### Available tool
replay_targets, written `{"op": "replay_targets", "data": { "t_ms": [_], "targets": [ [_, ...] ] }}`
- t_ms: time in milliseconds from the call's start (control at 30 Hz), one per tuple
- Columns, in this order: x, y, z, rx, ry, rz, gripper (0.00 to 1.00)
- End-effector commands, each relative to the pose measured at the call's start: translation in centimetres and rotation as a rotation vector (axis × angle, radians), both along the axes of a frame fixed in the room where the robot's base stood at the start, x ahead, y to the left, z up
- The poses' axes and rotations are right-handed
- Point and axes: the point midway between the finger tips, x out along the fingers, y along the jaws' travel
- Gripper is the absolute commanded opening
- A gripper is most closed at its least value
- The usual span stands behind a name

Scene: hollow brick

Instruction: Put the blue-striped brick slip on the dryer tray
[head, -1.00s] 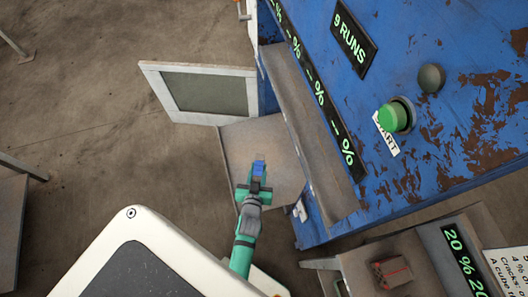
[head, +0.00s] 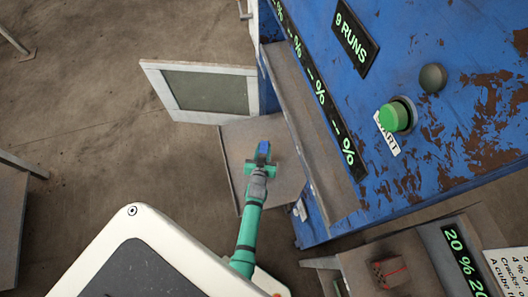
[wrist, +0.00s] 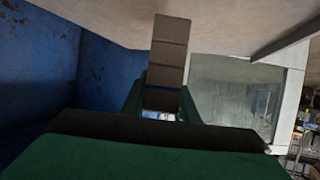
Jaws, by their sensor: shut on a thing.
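My gripper (head: 262,168) is shut on the blue-striped brick slip (head: 263,148), whose blue face shows at the fingertips in the head view. A flat grey tray (head: 285,185), which looks like the dryer tray, juts from the side of the blue machine. In the head view my gripper is over this tray. I cannot tell the height of the slip above it.
The blue rusty machine (head: 455,100) stands to the right, with a green start button (head: 393,116). A framed door (head: 210,92) stands open beyond the tray; its pane (wrist: 235,90) shows in the wrist view. A red-marked brick (head: 389,272) sits on a lower-right bench.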

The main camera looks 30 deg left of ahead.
Motion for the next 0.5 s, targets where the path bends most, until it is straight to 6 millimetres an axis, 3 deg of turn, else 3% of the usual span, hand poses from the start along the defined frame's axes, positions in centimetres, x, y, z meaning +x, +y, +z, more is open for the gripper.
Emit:
{"op": "replay_targets", "data": {
  "t_ms": [200, 500],
  "targets": [
    [0.7, 0.0, -0.8, -0.003, -0.001, -0.002, 0.05],
    [0.6, 0.1, -3.6, -0.003, -0.001, 0.000, 0.05]
  ]
}}
